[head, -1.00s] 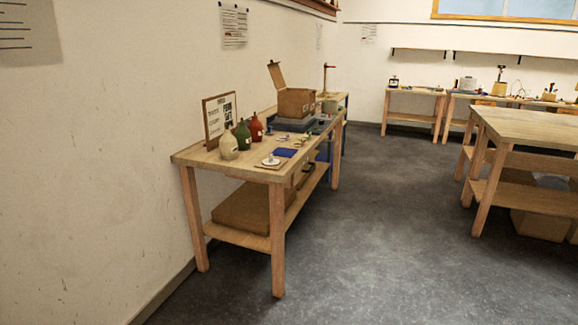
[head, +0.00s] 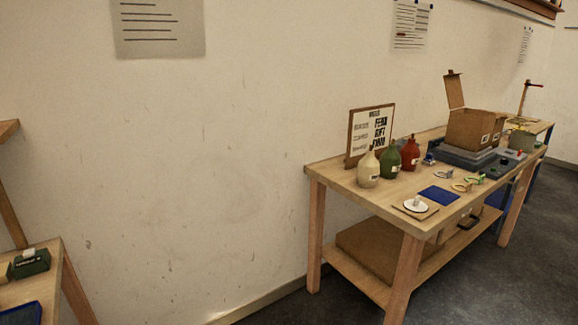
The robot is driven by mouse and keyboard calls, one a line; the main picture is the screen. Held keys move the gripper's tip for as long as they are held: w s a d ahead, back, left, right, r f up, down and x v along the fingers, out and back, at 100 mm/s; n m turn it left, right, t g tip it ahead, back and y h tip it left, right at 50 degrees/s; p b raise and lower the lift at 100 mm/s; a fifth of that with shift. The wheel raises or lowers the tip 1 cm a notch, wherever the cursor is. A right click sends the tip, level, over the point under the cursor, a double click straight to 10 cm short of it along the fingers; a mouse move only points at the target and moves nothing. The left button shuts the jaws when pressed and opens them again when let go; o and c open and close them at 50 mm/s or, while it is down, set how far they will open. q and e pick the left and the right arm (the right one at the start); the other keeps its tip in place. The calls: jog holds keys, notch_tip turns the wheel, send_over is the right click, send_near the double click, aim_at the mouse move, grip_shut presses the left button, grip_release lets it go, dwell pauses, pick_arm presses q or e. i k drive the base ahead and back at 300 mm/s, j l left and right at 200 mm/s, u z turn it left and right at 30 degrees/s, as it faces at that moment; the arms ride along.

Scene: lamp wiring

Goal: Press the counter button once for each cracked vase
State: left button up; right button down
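Three bottle-like vases stand in a row on the wooden table (head: 335,174) at the right: a cream one (head: 368,170), a dark green one (head: 390,160) and a red one (head: 410,154). Each seems to carry a small pale label or mark. Cracks cannot be made out at this distance. A white round piece (head: 415,205) with a knob on top sits on a small wooden board at the table's front; I cannot tell whether it is the counter button. Neither of my grippers is in view.
A framed sign (head: 371,134), a blue mat (head: 439,195), small loose parts and an open cardboard box (head: 472,130) on a grey base share the table. Another bench (head: 48,262) with a green device (head: 29,263) stands at left. Bare wall and a gap lie between.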

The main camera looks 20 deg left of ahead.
aim_at(29, 253)
jog(key=i+u, duration=0.15)
jog(key=u, duration=0.35)
jog(key=i+l+u, duration=0.15)
jog(key=u, duration=0.35)
jog(key=i+l+u, duration=0.15)
jog(key=u, duration=0.35)
jog(key=i+l+u, duration=0.1)
jog(key=l+u, duration=0.15)
jog(key=u, duration=0.2)
jog(key=l+u, duration=0.25)
jog(key=u, duration=0.25)
jog(key=i+l+u, duration=0.1)
jog(key=l+u, duration=0.15)
jog(key=u, duration=0.25)
jog(key=l+u, duration=1.3)
jog(key=k+l, duration=0.05)
jog(key=l, duration=0.05)
